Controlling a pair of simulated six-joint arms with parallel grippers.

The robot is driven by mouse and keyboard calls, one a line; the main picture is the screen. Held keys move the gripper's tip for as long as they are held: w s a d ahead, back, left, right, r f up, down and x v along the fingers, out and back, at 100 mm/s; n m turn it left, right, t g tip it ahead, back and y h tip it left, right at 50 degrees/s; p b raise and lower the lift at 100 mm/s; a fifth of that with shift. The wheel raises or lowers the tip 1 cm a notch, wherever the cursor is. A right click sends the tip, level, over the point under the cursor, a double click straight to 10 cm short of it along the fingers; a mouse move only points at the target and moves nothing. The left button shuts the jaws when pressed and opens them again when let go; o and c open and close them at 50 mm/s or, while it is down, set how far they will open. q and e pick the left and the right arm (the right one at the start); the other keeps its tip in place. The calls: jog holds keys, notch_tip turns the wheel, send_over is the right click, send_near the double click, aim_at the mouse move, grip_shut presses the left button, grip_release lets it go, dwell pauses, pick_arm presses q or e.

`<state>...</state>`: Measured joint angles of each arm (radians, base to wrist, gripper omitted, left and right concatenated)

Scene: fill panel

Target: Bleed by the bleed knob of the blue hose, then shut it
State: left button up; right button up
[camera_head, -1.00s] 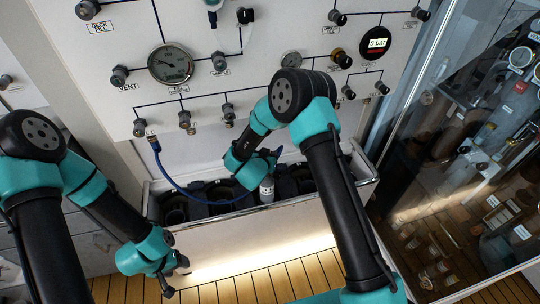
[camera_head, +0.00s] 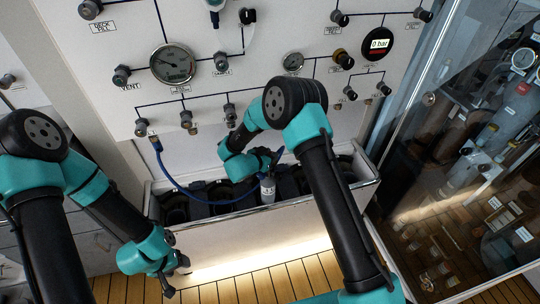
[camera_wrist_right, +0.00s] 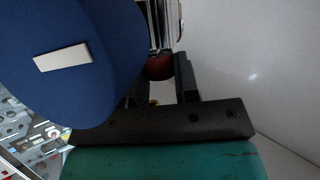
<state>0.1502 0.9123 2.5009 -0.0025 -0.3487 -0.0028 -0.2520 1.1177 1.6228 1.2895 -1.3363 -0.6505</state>
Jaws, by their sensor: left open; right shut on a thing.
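The blue hose (camera_head: 183,190) hangs from a fitting at the lower left of the white panel (camera_head: 215,107) and curves right toward my right gripper. In the head view a small pale cylinder (camera_head: 268,191) hangs just below that gripper, near the hose's far end. My right gripper (camera_wrist_right: 160,85) is shut on a dark red knob (camera_wrist_right: 161,67) beside chrome metal. A large blue rounded body (camera_wrist_right: 75,60) with a white label fills the left of the wrist view. Whether the red knob is the hose's bleed knob I cannot tell. My left gripper (camera_head: 174,277) is open and empty, low at the left.
A trough (camera_head: 225,212) with dark round items runs below the panel. The panel carries a large gauge (camera_head: 174,64), several valve knobs and a display (camera_head: 377,43) reading 0 bar. A glass-fronted cabinet (camera_head: 455,150) stands at the right. The wooden floor (camera_head: 255,284) is clear.

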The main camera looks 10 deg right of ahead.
jog(key=o, duration=0.9)
jog(key=shift+o, duration=0.2)
jog(key=shift+a, duration=0.1)
jog(key=v, duration=1.7)
jog(key=shift+s+r, duration=0.15)
